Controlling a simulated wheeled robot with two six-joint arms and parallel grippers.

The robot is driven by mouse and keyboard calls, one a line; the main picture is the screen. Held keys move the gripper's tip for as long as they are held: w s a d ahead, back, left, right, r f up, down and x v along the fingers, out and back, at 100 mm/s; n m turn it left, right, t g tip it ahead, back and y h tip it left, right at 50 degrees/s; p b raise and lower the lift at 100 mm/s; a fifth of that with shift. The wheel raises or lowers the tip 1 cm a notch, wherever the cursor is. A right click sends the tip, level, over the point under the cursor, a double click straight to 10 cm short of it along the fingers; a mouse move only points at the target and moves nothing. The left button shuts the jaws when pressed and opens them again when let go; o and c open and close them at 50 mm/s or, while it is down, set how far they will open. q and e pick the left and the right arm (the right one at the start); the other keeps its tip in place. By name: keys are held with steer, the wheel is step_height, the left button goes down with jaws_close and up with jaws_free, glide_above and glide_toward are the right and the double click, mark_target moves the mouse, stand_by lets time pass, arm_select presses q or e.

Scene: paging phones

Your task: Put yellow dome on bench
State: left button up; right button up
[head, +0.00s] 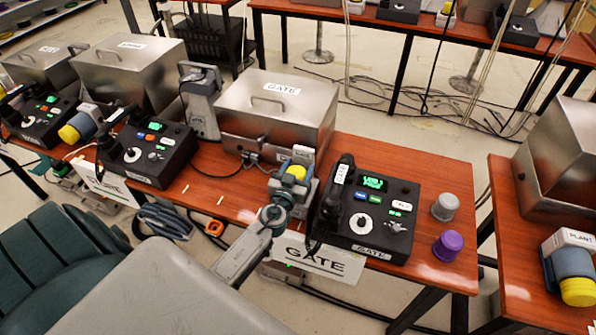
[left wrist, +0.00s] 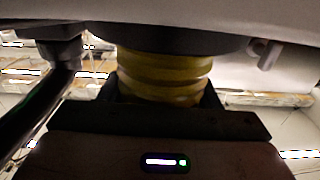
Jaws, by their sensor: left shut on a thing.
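The yellow dome (head: 297,171) shows at the front edge of the GATE bench (head: 430,169), left of the black GATE phone console. My left gripper (head: 291,186) is shut on it. A white label stands just behind the dome. In the left wrist view, the ribbed yellow dome (left wrist: 165,77) fills the space between the dark jaws, close under a dark round part. I cannot tell whether the dome touches that part. My right gripper is not in view.
The GATE console (head: 368,215) stands right of my gripper, with a grey dome (head: 445,207) and a purple dome (head: 448,245) beside it. A metal box (head: 277,110) stands behind. Bare wood shows at the bench's back right and left of the gripper.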

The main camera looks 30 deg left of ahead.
arm_select(q)
steer(key=shift+f, duration=0.15)
steer(key=o, duration=1.1)
